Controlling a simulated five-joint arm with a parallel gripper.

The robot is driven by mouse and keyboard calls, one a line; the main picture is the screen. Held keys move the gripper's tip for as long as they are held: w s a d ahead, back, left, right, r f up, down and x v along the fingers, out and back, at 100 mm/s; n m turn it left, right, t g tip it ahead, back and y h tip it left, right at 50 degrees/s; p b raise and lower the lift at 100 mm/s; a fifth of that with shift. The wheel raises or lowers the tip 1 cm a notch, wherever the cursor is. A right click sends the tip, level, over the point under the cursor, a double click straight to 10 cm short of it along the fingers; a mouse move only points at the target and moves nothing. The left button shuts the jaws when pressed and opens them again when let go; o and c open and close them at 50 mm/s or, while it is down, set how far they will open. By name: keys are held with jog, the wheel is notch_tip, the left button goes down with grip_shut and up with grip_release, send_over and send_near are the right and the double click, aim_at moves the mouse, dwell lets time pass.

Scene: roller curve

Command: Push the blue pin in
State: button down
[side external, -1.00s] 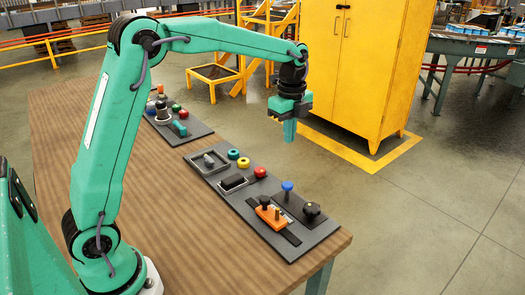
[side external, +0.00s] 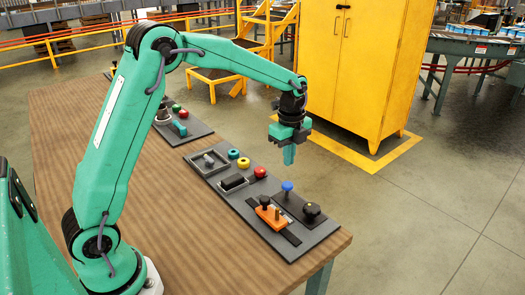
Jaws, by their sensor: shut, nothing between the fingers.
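The blue pin (side external: 287,187) has a round blue head and stands upright, raised above a dark plate at the right part of the panel (side external: 236,205). My gripper (side external: 289,160) is shut and empty, pointing down. In the picture it shows just above the blue pin's head, with a gap between them. How far apart they are in depth I cannot tell.
An orange block (side external: 271,217) with a dark knob sits left of the pin, and a black knob (side external: 312,211) sits right of it. A red button (side external: 260,172), a green button (side external: 233,154) and a yellow button (side external: 243,163) stand farther back. The wooden table (side external: 150,220) is clear in front.

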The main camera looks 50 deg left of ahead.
aim_at(287, 184)
jog(key=shift+f, duration=3.5)
jog(key=shift+f, duration=1.6)
notch_tip(287, 184, up, 15)
jog(key=s+r+n+t, duration=0.1)
jog(key=s+r+n, duration=0.3)
jog(key=s+r, duration=0.15)
jog(key=s+d+n+t, duration=0.1)
jog(key=s+n+t, duration=0.3)
jog(key=s+n, duration=1)
jog(key=s, duration=0.7)
jog(key=shift+s+d+r+t, duration=0.25)
jog(key=shift+s+r+t, duration=0.05)
jog(key=shift+s+r, duration=0.05)
